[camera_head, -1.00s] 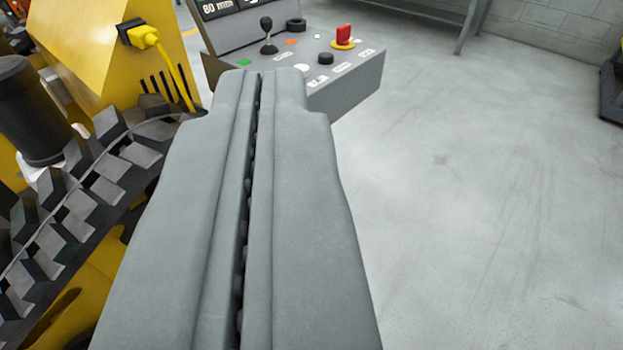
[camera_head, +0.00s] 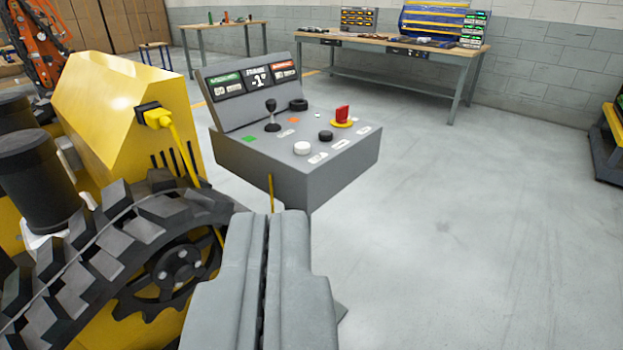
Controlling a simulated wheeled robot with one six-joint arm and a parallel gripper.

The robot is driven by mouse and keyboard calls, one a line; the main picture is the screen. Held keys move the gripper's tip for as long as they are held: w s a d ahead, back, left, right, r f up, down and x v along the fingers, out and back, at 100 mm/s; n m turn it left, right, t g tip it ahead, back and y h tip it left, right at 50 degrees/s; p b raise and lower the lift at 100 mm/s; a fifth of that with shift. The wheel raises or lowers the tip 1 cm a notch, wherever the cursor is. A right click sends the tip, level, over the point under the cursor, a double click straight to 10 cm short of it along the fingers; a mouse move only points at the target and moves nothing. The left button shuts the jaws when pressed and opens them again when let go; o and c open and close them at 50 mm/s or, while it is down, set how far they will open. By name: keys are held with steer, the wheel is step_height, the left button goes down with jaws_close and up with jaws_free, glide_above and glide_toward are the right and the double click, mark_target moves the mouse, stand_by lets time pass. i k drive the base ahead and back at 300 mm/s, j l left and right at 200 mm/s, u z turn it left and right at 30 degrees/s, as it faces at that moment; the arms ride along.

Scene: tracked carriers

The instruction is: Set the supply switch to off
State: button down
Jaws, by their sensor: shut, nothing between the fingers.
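A grey control console (camera_head: 270,170) stands ahead, with a sloped display panel (camera_head: 254,85) at its back. On its top a red handle on a yellow base (camera_head: 342,115) sits at the right; it looks like a rotary switch, but its label is too small to read. A black joystick (camera_head: 271,116), a white knob (camera_head: 302,148) and black knobs (camera_head: 325,136) share the top. My gripper (camera_head: 271,215) is shut and empty, in front of and below the console's front face in the picture, apart from the red handle. My gripper hides the console's lower support.
A yellow tracked carrier (camera_head: 130,100) with a black track (camera_head: 120,240) and a plugged yellow cable (camera_head: 160,118) is close on the left. Workbenches (camera_head: 400,75) stand at the back. The grey floor (camera_head: 480,230) on the right is clear.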

mark_target(341, 112)
steer(key=i, duration=1)
